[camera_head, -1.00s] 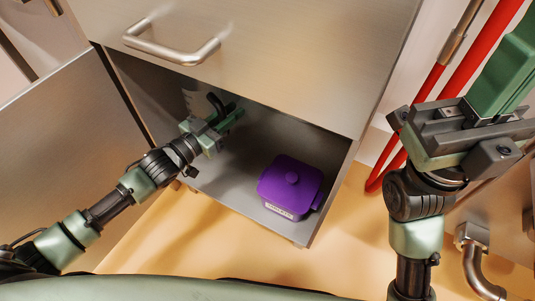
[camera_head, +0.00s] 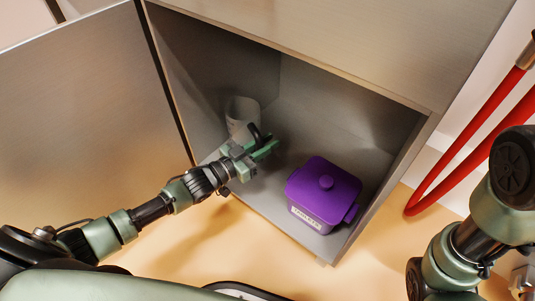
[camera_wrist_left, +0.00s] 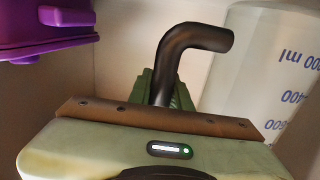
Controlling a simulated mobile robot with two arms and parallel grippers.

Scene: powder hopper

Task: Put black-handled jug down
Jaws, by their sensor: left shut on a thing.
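The black-handled jug (camera_head: 241,112) is pale, with its open top facing up, inside the open cabinet near its left wall. My left gripper (camera_head: 263,149) reaches into the cabinet and is shut on the jug's black handle (camera_head: 255,133). In the left wrist view, the handle (camera_wrist_left: 187,48) rises from between the fingers, and the jug's translucent wall (camera_wrist_left: 262,75) shows blue millilitre markings. The gripper hides the jug's lower part in the head view, so I cannot tell whether its base touches the cabinet floor. My right gripper is out of view.
A purple lidded box (camera_head: 322,192) with a white label stands on the cabinet floor (camera_head: 262,189), right of my left gripper. It also shows in the left wrist view (camera_wrist_left: 45,25). The cabinet door (camera_head: 80,110) stands open at left. Red pipes (camera_head: 470,140) run outside at right.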

